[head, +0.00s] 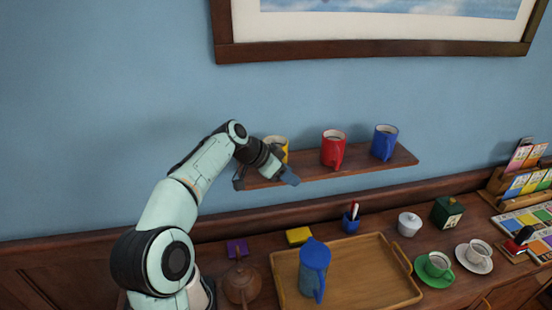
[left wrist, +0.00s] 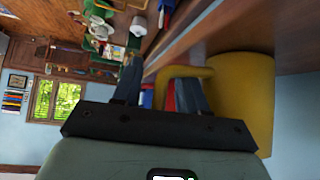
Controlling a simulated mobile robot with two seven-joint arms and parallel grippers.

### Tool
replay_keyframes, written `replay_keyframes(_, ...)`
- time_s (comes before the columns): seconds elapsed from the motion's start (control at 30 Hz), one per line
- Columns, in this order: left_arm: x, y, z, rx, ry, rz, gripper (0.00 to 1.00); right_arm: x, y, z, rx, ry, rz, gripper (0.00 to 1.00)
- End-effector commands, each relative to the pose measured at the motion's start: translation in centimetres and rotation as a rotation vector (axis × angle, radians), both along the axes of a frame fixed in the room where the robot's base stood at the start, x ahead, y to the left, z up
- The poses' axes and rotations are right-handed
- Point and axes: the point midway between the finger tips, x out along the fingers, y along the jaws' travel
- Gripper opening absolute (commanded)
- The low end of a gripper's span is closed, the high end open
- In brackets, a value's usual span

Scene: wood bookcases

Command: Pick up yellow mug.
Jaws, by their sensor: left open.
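The yellow mug (head: 282,143) stands at the left end of the wall shelf, partly hidden behind my left wrist in the head view. My left gripper (head: 290,178) is in front of the mug near the shelf's front edge. In the left wrist view the mug (left wrist: 245,95) is large at the right, beside one finger. Its handle (left wrist: 172,74) reaches toward the space between the fingertips of the open gripper (left wrist: 159,78). I cannot tell whether a finger touches it. My right gripper is not in view.
A red mug (head: 333,150) and a blue mug (head: 384,143) stand further right on the shelf (head: 358,168).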

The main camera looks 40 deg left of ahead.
Motion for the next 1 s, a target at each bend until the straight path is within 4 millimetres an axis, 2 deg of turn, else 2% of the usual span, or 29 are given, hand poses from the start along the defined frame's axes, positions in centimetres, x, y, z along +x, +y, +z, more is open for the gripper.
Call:
replay_keyframes(0.07,0.0,0.0,0.0,0.000,0.001,0.000,0.42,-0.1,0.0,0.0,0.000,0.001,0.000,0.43)
replay_keyframes(0.1,0.0,0.0,0.0,0.000,0.001,0.000,0.39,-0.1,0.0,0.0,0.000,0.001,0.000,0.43)
replay_keyframes(0.17,-0.1,0.0,0.0,0.000,0.001,0.000,0.19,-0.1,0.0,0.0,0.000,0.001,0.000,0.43)
replay_keyframes(0.2,-0.1,0.0,0.0,0.000,0.001,0.001,0.06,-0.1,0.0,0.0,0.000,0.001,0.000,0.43)
replay_keyframes(0.23,-0.1,0.0,0.0,0.000,0.001,0.001,0.00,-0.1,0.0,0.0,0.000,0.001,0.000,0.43)
replay_keyframes(0.67,0.0,0.1,0.7,0.001,-0.004,0.000,0.00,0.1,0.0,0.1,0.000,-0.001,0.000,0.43)
replay_keyframes(0.77,0.0,0.0,1.7,0.001,-0.005,0.000,0.00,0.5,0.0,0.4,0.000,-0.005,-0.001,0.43)
replay_keyframes(1.0,0.1,0.0,5.8,0.002,-0.007,-0.001,0.00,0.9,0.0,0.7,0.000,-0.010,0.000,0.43)
